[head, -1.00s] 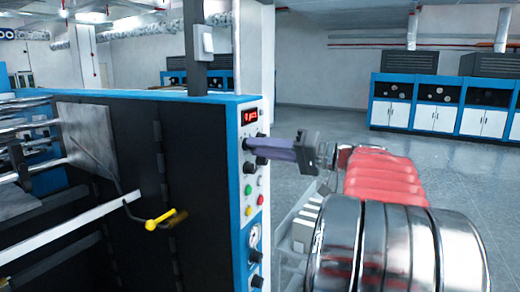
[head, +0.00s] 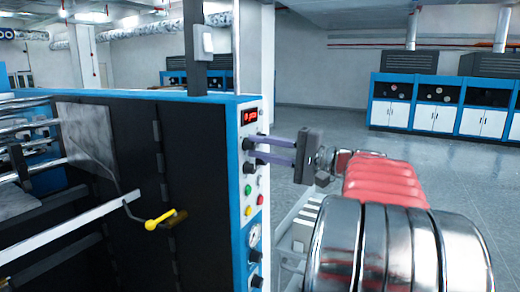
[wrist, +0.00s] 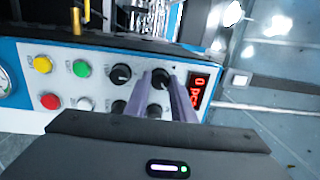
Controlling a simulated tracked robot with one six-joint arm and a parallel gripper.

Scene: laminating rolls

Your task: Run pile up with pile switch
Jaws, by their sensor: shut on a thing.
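The control panel (head: 251,180) is a blue-edged strip on the machine's front end, with a red digital display and several black knobs and coloured buttons. My gripper (head: 258,147) reaches it from the right, its two purple fingers one above the other. In the wrist view my gripper (wrist: 161,80) has its fingertips on either side of a black knob (wrist: 160,76) next to the red display (wrist: 198,92), and is shut on it. The fingers partly cover the knob and the one behind. The labels are too small to read, so I cannot tell which is the pile switch.
Green (wrist: 82,69), yellow (wrist: 42,64) and red (wrist: 50,102) buttons sit close by on the panel. A yellow-handled crank (head: 160,219) sticks out from the black machine side. Blue-and-white cabinets (head: 440,105) stand far back, with open floor before them.

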